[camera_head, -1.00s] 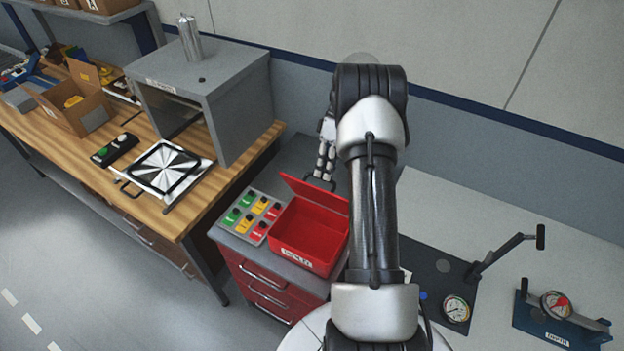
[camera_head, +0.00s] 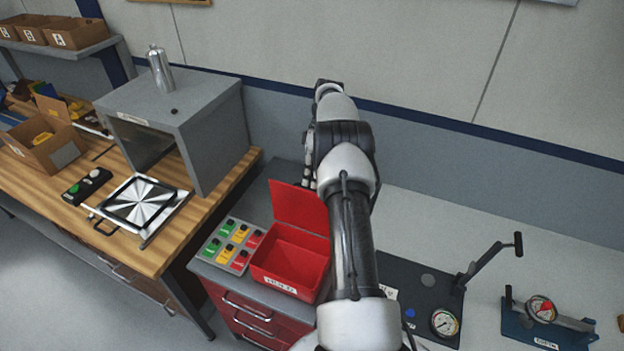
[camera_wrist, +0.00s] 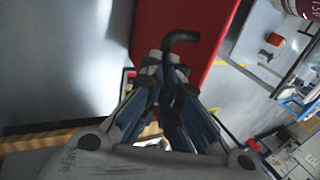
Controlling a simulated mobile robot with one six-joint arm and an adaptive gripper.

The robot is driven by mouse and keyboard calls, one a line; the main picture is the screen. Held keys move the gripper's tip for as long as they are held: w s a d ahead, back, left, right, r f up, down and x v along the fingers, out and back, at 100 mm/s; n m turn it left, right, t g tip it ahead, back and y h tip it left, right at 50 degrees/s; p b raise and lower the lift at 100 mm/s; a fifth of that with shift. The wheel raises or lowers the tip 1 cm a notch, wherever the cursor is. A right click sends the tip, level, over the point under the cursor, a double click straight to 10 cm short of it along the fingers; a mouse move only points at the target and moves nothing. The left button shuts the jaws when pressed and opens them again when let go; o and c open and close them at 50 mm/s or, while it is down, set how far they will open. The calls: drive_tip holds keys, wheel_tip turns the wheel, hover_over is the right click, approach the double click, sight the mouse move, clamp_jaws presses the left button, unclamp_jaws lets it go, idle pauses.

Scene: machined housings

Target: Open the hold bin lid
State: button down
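The red hold bin (camera_head: 283,289) sits on a grey-topped cabinet, with a pale label on its front. Its red lid (camera_head: 299,204) stands raised, nearly upright, at the back, and the empty inside shows. My gripper (camera_head: 308,172) is at the lid's upper edge, partly hidden behind the arm. In the wrist view the red lid (camera_wrist: 190,22) lies just beyond my gripper (camera_wrist: 166,72). A black bent handle (camera_wrist: 181,40) sticks up between the fingers, against the lid. The fingers look closed around its lower part, though the contact itself is partly hidden.
A button panel (camera_head: 233,246) stands left of the bin. A wooden bench (camera_head: 170,235) with a grey box-shaped cabinet (camera_head: 205,135) is further left. A black plate with a lever (camera_head: 490,258) and a blue gauge fixture (camera_head: 545,322) are at the right. The wall is close behind.

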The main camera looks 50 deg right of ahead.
drive_tip(key=shift+x, duration=1.2)
drive_tip(key=c, duration=1.9)
unclamp_jaws()
drive_tip(key=shift+s+d, duration=0.1)
drive_tip(key=shift+s, duration=0.05)
drive_tip(key=shift+o, duration=1.1)
drive_tip(key=shift+w+d, duration=0.1)
drive_tip(key=shift+w, duration=0.15)
wheel_tip(320, 180, up, 10)
drive_tip(key=shift+s+r, duration=0.1)
drive_tip(key=shift+r, duration=0.05)
